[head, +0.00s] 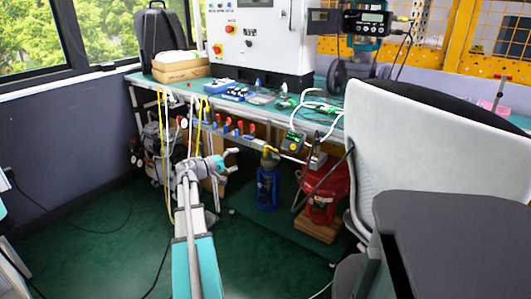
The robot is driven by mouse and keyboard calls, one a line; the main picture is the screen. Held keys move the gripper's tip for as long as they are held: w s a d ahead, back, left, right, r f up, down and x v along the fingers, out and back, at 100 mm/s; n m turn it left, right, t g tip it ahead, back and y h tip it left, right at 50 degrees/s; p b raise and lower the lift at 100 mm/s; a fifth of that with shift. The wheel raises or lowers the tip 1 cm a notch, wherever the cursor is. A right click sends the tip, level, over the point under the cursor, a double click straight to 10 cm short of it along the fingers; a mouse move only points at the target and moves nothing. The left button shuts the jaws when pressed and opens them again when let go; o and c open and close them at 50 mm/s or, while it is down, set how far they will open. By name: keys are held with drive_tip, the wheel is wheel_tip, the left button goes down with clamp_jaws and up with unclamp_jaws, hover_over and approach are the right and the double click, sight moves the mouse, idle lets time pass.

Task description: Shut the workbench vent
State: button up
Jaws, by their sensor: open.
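The green-topped workbench (168,82) runs across the back of the head view. Under its front edge is a row of several small valves with red and blue handles (228,127). I cannot tell which part is the workbench vent or how it is set. My arm reaches forward from the bottom. My gripper (233,160) is open and empty, its fingers pointing right, in front of and below the valve row. It looks apart from the handles, but depth is hard to judge. The arm hides part of the area under the bench.
A blue pump-like unit (267,185) and a red device (323,190) on a wooden block stand under the bench. A white chair (395,160) blocks the right. Yellow and white hoses (167,135) hang at left.

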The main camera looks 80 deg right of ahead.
sight(265, 151)
drive_tip(key=x, duration=1.3)
drive_tip(key=shift+s, duration=0.1)
drive_tip(key=c, duration=1.1)
drive_tip(key=shift+f+n+b, duration=0.1)
drive_tip(key=shift+n+b, duration=0.3)
drive_tip(key=shift+b, duration=0.25)
drive_tip(key=o, duration=1.1)
